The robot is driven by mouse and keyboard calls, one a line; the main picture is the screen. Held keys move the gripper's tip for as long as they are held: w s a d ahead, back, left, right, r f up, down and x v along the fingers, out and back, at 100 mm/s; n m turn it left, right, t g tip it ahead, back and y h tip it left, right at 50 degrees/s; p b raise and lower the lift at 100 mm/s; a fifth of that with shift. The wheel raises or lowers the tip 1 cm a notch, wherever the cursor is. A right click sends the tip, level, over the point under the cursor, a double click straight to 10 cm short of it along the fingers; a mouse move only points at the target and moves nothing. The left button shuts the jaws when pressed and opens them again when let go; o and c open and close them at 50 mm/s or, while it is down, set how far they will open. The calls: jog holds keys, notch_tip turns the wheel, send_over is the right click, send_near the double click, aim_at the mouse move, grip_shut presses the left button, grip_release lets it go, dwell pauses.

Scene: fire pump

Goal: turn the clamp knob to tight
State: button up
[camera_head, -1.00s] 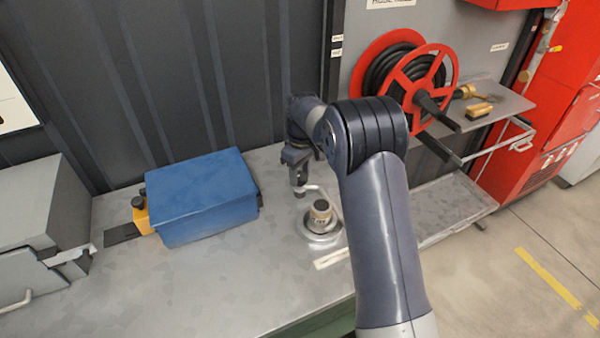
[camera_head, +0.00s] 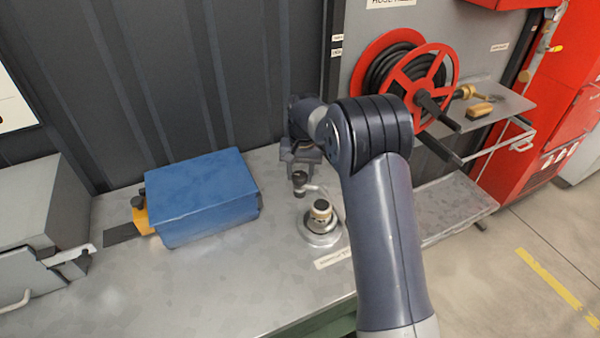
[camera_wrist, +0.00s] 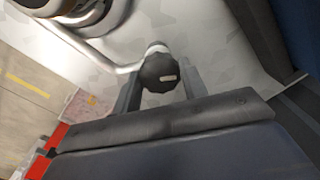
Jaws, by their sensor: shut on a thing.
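In the head view the knob (camera_head: 299,178) shows just below my gripper (camera_head: 300,168), behind and left of the round metal clamp base (camera_head: 320,236). A pale-topped coupling (camera_head: 321,210) stands upright in the base. In the wrist view my gripper's fingers (camera_wrist: 161,84) lie on both sides of the knob, shut on it. The faces touching the knob are partly hidden.
A blue box (camera_head: 203,198) with a yellow part (camera_head: 141,216) stands left on the metal bench (camera_head: 200,285). A grey case (camera_head: 38,220) is farther left. A red hose reel (camera_head: 415,75) and a shelf are at right. A label (camera_head: 333,257) lies before the base.

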aim_at(301, 176)
jog(key=m, duration=0.5)
jog(key=shift+m, duration=0.3)
jog(key=m, duration=0.4)
jog(key=shift+m+t, duration=0.3)
jog(key=o, duration=1)
jog(key=r, duration=0.3)
jog(key=r+b, duration=0.1)
jog(key=r, duration=0.7)
jog(key=shift+s+d, duration=0.1)
jog(key=shift+s, duration=0.15)
jog(key=shift+f, duration=0.15)
jog(key=f, duration=1)
jog(key=shift+w+f+p, duration=0.25)
jog(key=shift+f+p, duration=0.15)
